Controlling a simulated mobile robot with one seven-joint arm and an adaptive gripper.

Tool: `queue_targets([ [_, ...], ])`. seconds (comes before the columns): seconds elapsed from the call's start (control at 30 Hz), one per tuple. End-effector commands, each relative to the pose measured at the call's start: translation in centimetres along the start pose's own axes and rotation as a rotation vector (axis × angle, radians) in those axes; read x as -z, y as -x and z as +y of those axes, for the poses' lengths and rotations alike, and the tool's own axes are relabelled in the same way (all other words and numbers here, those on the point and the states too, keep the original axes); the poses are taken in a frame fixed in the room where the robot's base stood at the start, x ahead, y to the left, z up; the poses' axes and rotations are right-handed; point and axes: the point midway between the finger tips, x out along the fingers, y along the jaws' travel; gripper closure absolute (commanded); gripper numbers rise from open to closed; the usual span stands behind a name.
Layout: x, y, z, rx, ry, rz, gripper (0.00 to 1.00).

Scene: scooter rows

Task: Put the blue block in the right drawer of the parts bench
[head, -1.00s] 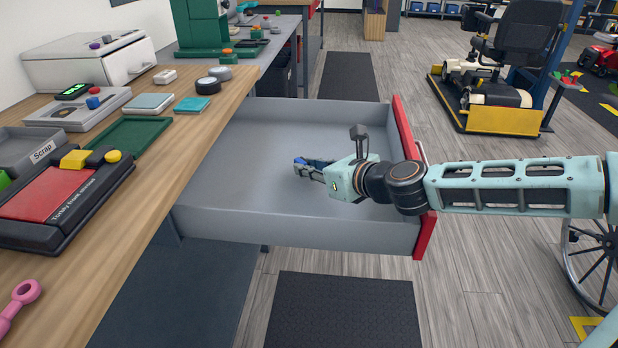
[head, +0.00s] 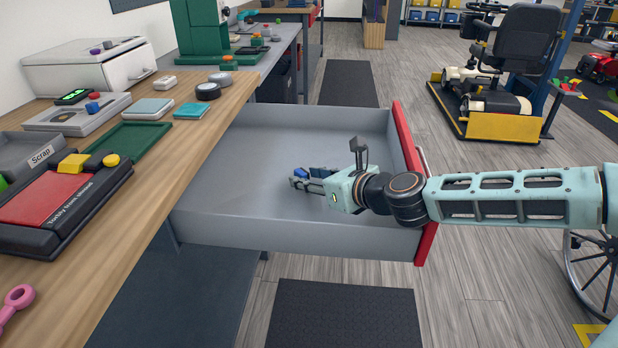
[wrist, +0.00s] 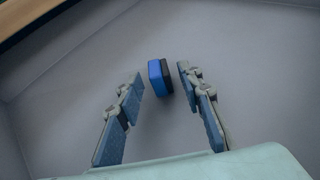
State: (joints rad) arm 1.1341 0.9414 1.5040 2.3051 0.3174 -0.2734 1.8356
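The right drawer (head: 240,215) of the parts bench (head: 190,150) is pulled out, with grey walls and a red front. My gripper (head: 300,178) is inside it, low over the floor. In the wrist view, the blue block (wrist: 156,78), with one dark side, sits between the spread fingertips (wrist: 160,80) against the drawer's grey floor. Gaps show between it and both fingers, so my gripper is open. Whether the block rests fully on the floor is hard to tell. In the head view the fingers partly hide it and their blue pads look similar.
The drawer is otherwise empty. Its side walls and red front (head: 408,165) surround my gripper. The benchtop holds a Scrap tray (head: 18,150), a black-and-red device (head: 50,200), a green tray (head: 130,140) and a white box (head: 85,65). A dark mat (head: 340,315) lies below.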

Motion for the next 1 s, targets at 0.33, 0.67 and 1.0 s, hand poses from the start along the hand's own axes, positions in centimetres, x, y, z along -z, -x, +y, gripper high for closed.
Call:
queue_targets([
  [0.33,-0.5,4.1,-0.1,0.003,-0.003,0.0,0.66],
  [0.67,-0.4,7.3,-0.1,0.001,0.0,0.0,0.66],
  [1.0,-0.2,7.6,0.0,0.001,0.0,0.0,0.66],
])
